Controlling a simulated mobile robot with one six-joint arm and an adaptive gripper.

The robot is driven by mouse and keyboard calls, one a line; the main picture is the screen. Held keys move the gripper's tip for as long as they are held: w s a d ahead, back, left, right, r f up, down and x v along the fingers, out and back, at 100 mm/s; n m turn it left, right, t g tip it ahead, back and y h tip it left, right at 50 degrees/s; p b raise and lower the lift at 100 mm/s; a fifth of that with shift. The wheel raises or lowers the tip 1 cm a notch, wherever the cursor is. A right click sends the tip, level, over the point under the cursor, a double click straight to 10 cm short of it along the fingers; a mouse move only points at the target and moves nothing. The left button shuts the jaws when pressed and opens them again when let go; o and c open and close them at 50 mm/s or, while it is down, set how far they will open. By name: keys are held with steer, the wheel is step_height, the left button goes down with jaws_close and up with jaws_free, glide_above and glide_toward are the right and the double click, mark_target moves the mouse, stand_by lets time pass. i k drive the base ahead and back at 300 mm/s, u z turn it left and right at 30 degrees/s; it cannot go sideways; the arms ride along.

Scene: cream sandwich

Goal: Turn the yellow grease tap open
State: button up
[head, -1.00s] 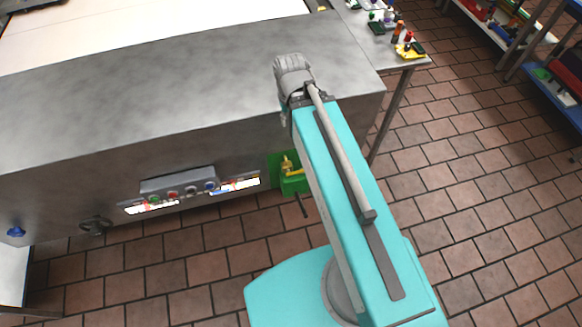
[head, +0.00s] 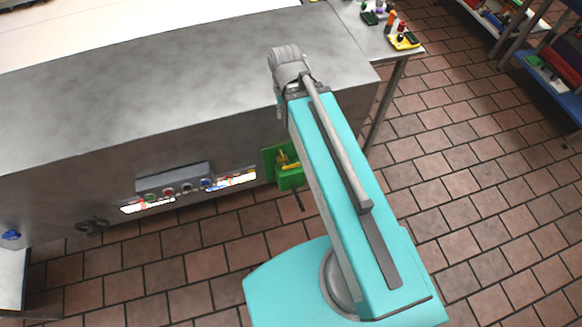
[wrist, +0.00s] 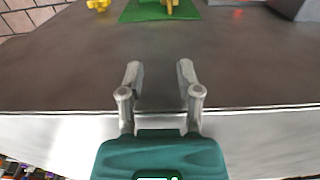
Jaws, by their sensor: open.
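The yellow grease tap (head: 287,161) sits on a green panel (head: 270,168) at the right part of the machine's front face, partly hidden by my arm in the head view. In the wrist view a yellow part (wrist: 168,4) shows at the top edge, over the green panel (wrist: 140,12), cut off by the frame. My gripper (wrist: 160,72) is open and empty, its two fingers pointing toward the front face, apart from the tap. In the head view my gripper is hidden.
A control box (head: 175,180) with buttons and a dark valve wheel (head: 92,226) sit left of the tap. A green box (head: 290,179) is below it. Another yellow part (wrist: 98,4) shows in the wrist view.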

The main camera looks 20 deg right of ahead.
mark_target(285, 167)
steer(key=k, duration=1.35)
steer(key=z, duration=0.5)
